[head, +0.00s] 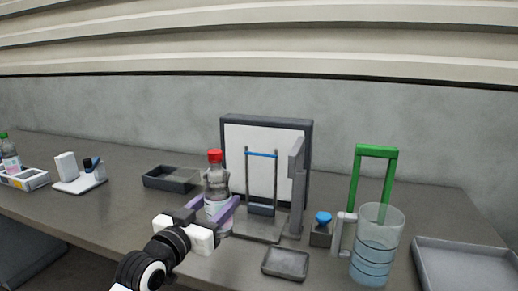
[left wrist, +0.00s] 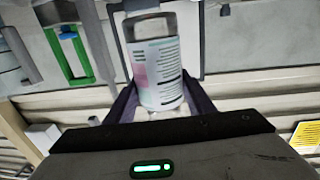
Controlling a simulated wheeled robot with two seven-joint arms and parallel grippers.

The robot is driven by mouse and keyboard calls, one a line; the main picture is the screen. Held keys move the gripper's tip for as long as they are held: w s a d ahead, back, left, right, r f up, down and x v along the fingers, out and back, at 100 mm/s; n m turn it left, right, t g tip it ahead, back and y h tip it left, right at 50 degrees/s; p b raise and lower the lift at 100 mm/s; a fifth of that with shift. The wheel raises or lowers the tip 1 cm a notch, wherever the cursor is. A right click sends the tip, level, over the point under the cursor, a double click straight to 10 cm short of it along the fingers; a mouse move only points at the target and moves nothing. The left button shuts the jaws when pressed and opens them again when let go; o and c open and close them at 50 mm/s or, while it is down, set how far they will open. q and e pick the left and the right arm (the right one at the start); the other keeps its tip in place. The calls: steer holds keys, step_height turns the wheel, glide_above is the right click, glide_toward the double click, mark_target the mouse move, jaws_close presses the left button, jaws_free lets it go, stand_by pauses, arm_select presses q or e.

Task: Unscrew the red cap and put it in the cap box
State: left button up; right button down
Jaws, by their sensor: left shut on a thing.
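A clear bottle (head: 216,185) with a red cap (head: 215,156) on top stands upright on the table in the head view. My left gripper (head: 214,211) is shut around the lower part of the bottle, at its label. In the left wrist view the bottle's label (left wrist: 160,75) shows between the two purple fingers (left wrist: 160,104); the cap is out of that view. A dark open box (head: 153,180), which may be the cap box, sits just left of the bottle. My right gripper is not in view.
A framed white panel with a blue-barred stand (head: 262,155) is right behind the bottle. A small grey tray (head: 285,263), a clear cylinder (head: 377,245), a green frame (head: 376,151) and a large tray (head: 465,268) stand to the right. Another bottle (head: 10,153) is far left.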

arm_select(q)
steer(key=a+r+n+t+y, duration=0.1)
steer(key=a+n+y, duration=0.45)
steer(key=a, duration=2.75)
steer(key=s+d+f+m+g+h, duration=0.2)
steer(key=s+d+f+m+h, duration=0.45)
steer(key=s+d+f, duration=0.9)
steer(key=s+d+m+g+h, duration=0.1)
steer(key=s+d+m+h, duration=0.1)
steer(key=s+d, duration=0.6)
steer(key=s+d+m+g+h, duration=0.1)
steer(key=s+d+g+h, duration=0.15)
steer(key=s, duration=0.85)
steer(key=w+a+r+n+t+y, duration=0.4)
steer(key=n+y, duration=0.4)
steer(key=y, duration=0.4)
steer(key=shift+w+r+n+t, duration=0.35)
steer(key=shift+w+t, duration=0.15)
steer(key=shift+t, duration=0.45)
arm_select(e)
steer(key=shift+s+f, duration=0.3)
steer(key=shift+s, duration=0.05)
arm_select(q)
steer(key=shift+y, duration=0.25)
